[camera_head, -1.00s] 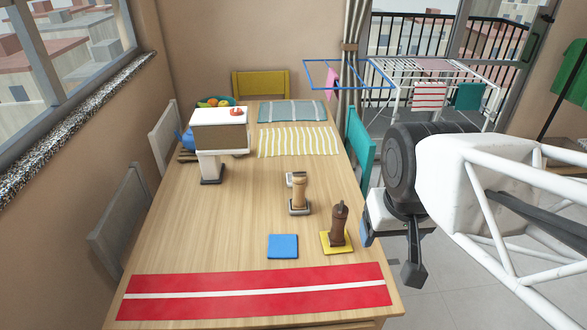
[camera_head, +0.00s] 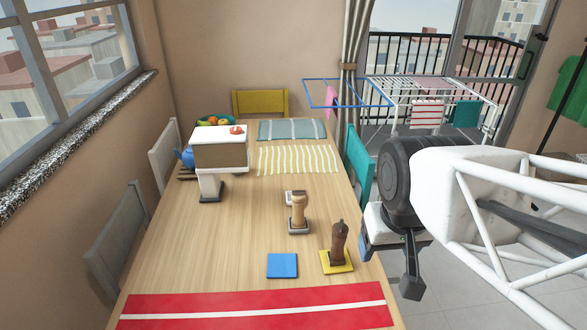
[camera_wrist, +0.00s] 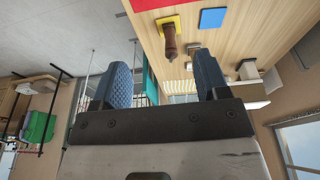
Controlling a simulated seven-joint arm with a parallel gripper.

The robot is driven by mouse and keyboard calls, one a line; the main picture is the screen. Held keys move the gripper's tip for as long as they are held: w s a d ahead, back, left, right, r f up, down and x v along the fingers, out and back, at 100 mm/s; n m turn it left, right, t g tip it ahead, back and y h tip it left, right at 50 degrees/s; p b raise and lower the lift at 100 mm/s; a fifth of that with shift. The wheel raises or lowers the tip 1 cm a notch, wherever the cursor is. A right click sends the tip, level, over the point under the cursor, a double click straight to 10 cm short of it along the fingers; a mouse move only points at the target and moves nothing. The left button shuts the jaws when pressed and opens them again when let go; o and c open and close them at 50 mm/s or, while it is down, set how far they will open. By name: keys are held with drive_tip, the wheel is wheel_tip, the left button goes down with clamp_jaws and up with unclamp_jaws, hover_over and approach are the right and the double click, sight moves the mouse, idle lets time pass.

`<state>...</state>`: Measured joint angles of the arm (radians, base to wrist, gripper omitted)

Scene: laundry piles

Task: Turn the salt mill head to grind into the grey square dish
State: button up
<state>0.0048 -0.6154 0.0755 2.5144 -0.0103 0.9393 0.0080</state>
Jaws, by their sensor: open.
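A light wood mill (camera_head: 299,210) stands upright on a grey square dish (camera_head: 291,231) near the table's middle. A dark brown mill (camera_head: 338,243) stands upright on a yellow square (camera_head: 347,268), nearer and to the right. Neither is labelled, so I cannot tell by sight which holds salt. My gripper (camera_head: 388,268) is open and empty, off the table's right edge, right of the dark mill and apart from it. In the wrist view, its blue fingers (camera_wrist: 163,62) are spread. The dark mill (camera_wrist: 170,42) shows beyond the gap between them.
A blue square (camera_head: 282,265) lies left of the yellow one. A red runner (camera_head: 150,308) with a white stripe crosses the near end. A white pedestal stand bearing a brown-and-white box (camera_head: 219,152) is farther left. A teal chair (camera_head: 358,165) stands by the right edge. The table's left middle is clear.

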drive_tip(key=w+a+n, duration=0.2)
drive_tip(key=w, duration=1)
drive_tip(key=n+g, duration=0.3)
drive_tip(key=n, duration=0.1)
hover_over(299, 191)
drive_tip(key=f, duration=1.6)
drive_tip(key=shift+s+d+f, duration=0.15)
drive_tip(key=shift+s+f, duration=0.05)
drive_tip(key=shift+f, duration=0.15)
drive_tip(key=shift+w+f, duration=0.3)
drive_tip(key=shift+f, duration=0.2)
drive_tip(key=shift+f, duration=3.3)
